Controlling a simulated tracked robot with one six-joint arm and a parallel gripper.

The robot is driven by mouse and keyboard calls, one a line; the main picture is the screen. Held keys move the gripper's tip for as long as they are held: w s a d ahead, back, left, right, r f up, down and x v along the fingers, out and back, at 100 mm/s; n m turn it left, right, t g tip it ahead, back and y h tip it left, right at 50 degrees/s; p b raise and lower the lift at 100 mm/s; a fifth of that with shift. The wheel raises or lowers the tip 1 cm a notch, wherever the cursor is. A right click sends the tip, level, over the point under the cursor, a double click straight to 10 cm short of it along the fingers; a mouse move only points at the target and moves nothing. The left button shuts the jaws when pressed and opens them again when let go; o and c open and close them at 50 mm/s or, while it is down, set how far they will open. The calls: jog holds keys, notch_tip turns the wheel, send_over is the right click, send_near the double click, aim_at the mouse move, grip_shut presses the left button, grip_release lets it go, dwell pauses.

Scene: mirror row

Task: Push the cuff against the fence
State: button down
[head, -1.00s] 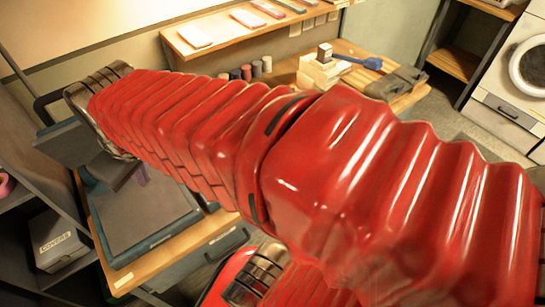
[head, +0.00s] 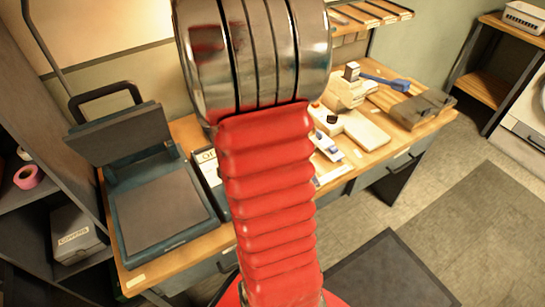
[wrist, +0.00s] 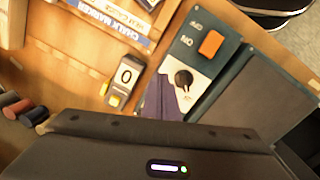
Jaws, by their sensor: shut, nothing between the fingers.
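A purple cloth piece (wrist: 166,102), likely the cuff, shows in the wrist view beside the white switch panel; its lower part is hidden by the dark gripper body. I cannot make out the fence for certain. The heat press (head: 160,215) stands open at the left of the bench in the head view, with a bare grey platen. My gripper (wrist: 160,138) fills the bottom of the wrist view as a dark body with a small light; it is shut and empty. Its tips cannot be seen clearly. In the head view my red arm hides it.
The switch panel (wrist: 195,70) has an orange switch and a dark knob. A small counter (wrist: 124,77) and labelled holders lie near it. Spools (wrist: 18,108) stand at the wrist view's left. The wooden bench (head: 350,170) holds a white machine (head: 348,92). Floor is clear at right.

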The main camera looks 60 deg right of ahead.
jog(key=shift+g+y, duration=0.5)
jog(key=shift+g, duration=0.2)
jog(key=s+d+f, duration=0.1)
jog(key=d+f, duration=0.1)
jog(key=s+d+f, duration=0.2)
jog(key=d+f, duration=0.1)
jog(key=s+d+f, duration=0.1)
jog(key=d+f, duration=0.1)
jog(key=d, duration=0.1)
jog(key=shift+s+f, duration=0.2)
jog(key=shift+s, duration=0.1)
jog(key=s, duration=0.4)
jog(key=s+a, duration=0.1)
jog(key=s, duration=0.6)
jog(key=shift+s+a, duration=0.25)
jog(key=shift+s, duration=0.15)
jog(key=shift+a+f, duration=0.1)
jog(key=shift+f, duration=0.8)
